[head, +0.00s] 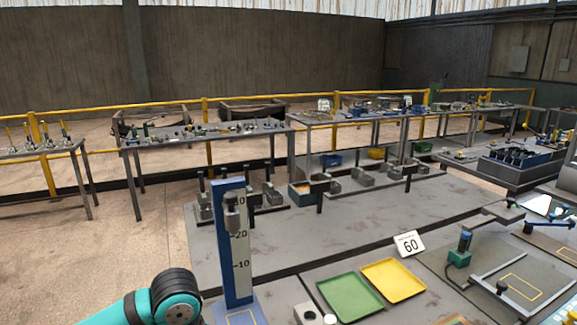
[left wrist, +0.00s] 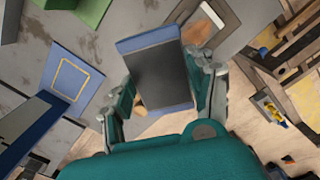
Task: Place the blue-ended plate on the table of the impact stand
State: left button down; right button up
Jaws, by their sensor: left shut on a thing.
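The blue-ended plate (left wrist: 160,72) is a dark flat block with a blue strip at each end. My left gripper (left wrist: 164,84) is shut on it in the left wrist view, one finger along each long side. The impact stand (head: 235,245) is a blue upright with a marked scale in the head view. Its blue table (head: 242,317) with a yellow outline is cut by the bottom edge. The table also shows in the left wrist view (left wrist: 72,80), left of the held plate and apart from it. My right gripper is in neither view.
A green tray (head: 351,297) and a yellow tray (head: 393,281) lie right of the stand, near a sign reading 60 (head: 409,244). A grey block with a hole (head: 308,314) sits close to the stand's table. The stand's upright rises beside its table.

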pick_arm(q)
jog(key=shift+s+a+r+m, duration=0.25)
jog(key=shift+s+m, duration=0.15)
jog(key=shift+m, duration=0.6)
jog(key=s+a+r+m, duration=0.2)
jog(key=s+m, duration=0.4)
jog(key=m, duration=0.8)
jog(key=shift+a, duration=0.4)
